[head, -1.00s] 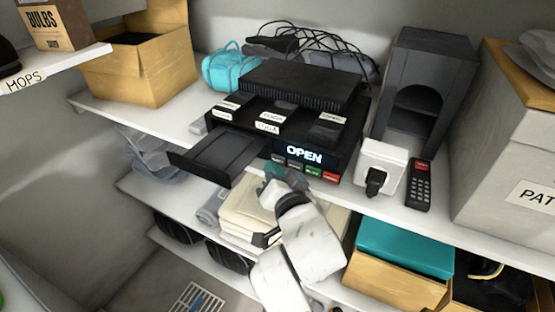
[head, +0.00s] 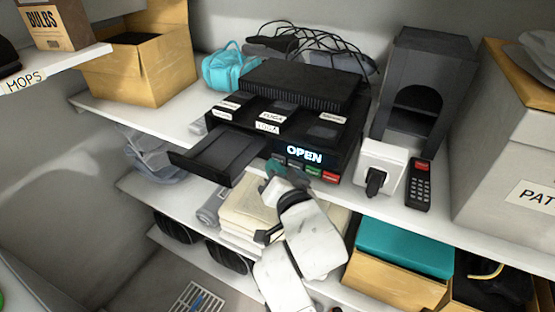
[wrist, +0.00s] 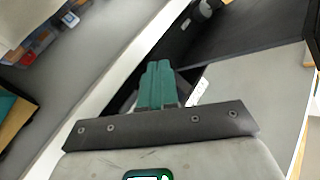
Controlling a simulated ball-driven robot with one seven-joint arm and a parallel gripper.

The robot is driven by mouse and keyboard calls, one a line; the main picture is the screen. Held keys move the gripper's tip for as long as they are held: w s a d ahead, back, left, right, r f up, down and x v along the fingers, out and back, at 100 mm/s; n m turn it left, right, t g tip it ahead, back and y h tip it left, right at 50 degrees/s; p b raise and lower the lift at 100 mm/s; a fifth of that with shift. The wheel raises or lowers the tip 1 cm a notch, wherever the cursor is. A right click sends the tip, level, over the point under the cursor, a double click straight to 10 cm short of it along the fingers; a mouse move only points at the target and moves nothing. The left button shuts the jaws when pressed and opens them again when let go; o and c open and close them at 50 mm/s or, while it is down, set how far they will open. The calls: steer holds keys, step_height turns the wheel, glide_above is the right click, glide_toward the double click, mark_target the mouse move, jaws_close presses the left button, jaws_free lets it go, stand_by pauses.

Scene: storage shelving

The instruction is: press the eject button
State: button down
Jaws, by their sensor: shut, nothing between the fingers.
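The black player (head: 345,150) stands on the middle shelf with its disc tray (head: 222,157) slid out to the left. Its lit display (head: 304,155) reads OPEN. A row of small buttons sits under the display, with a green one (head: 312,170) and a red one (head: 331,177) at the right. I cannot read which is the eject button. My gripper (head: 273,170) is shut and empty, its teal fingertips just in front of the left end of the button row. Contact cannot be told. In the wrist view the fingers (wrist: 158,68) are together near a dark panel.
A white socket box with a black plug (head: 380,165) and a remote (head: 419,185) stand right of the player. Folded cloths (head: 245,212) and a teal-lidded box (head: 404,247) are on the shelf below. The shelf's front edge lies close to my wrist.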

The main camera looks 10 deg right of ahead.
stand_by(0.5)
steer(key=shift+s+a, duration=0.35)
steer(key=shift+s, duration=0.25)
steer(key=shift+s+a+b, duration=0.5)
steer(key=shift+s+a, duration=0.2)
steer(key=shift+s, duration=0.35)
steer(key=shift+s+a+b, duration=0.5)
steer(key=shift+s+a, duration=0.2)
steer(key=shift+s, duration=0.35)
steer(key=s+d+f+n+g+h, duration=0.1)
steer(key=s+d+f+g+h, duration=0.15)
steer(key=s+d+f, duration=0.45)
steer(key=s+d+f+g+h, duration=0.2)
steer(key=s+d+f+g, duration=0.15)
steer(key=d+f, duration=0.7)
steer(key=s+d+f+n+g, duration=0.1)
steer(key=s+d+f+g, duration=0.1)
steer(key=s, duration=0.5)
steer(key=s+d+f+n+g, duration=0.1)
steer(key=s+d+f+g, duration=0.2)
steer(key=s, duration=0.5)
steer(key=s+d+f+n+g, duration=0.1)
steer(key=s+d+f+g, duration=0.2)
steer(key=s, duration=0.4)
steer(key=shift+s+d+f+g+y, duration=0.25)
steer(key=shift+f+g+y, duration=0.25)
steer(key=shift+f, duration=0.25)
